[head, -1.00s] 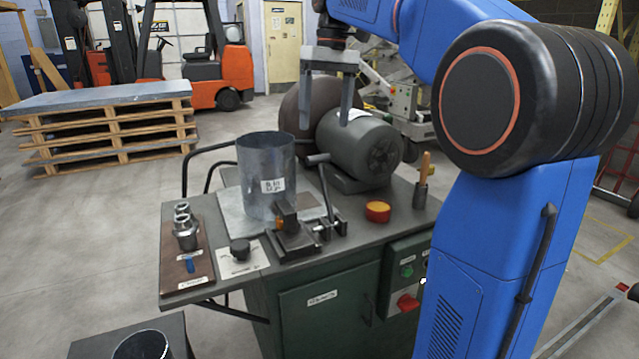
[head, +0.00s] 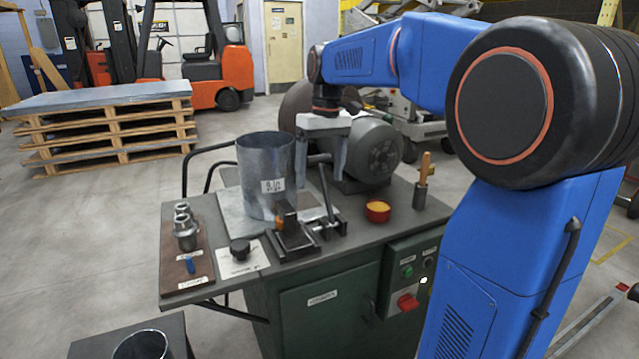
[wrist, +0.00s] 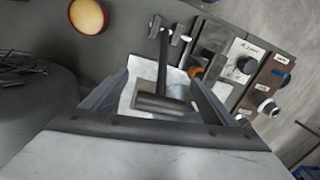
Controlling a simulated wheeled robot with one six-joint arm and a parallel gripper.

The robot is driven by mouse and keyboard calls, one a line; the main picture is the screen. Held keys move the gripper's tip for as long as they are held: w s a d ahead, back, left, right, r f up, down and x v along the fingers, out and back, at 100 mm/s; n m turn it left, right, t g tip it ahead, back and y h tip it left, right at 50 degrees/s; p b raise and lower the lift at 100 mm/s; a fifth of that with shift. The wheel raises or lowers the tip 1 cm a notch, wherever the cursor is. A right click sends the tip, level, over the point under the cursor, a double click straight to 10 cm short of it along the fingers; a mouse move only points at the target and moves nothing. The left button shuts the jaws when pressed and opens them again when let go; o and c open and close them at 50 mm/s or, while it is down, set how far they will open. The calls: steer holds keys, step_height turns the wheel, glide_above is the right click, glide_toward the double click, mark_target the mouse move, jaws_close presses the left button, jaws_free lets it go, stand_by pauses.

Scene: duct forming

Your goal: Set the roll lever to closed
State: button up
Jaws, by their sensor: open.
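The roll lever (head: 327,190) stands upright, tilted a little, at the right of the dark clamp block (head: 294,240) on the bench. Its dark crossbar handle shows at the top. In the wrist view the lever's crossbar (wrist: 165,105) lies between the two fingers, with its shaft running away towards the bench. My gripper (head: 321,168) points down over the lever with its fingers apart, one on each side of the handle. It is open in the wrist view (wrist: 157,88) too. I cannot tell whether a finger touches the lever.
A grey metal cylinder (head: 264,178) stands just left of the gripper. The grey motor (head: 372,150) is close behind it. A red-rimmed yellow button (head: 378,211) and a wooden-handled tool (head: 424,172) are at the right. A black knob (head: 240,248) sits at the front left.

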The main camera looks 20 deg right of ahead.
steer(key=shift+a+f, duration=0.15)
steer(key=shift+f, duration=1.25)
steer(key=c, duration=1.4)
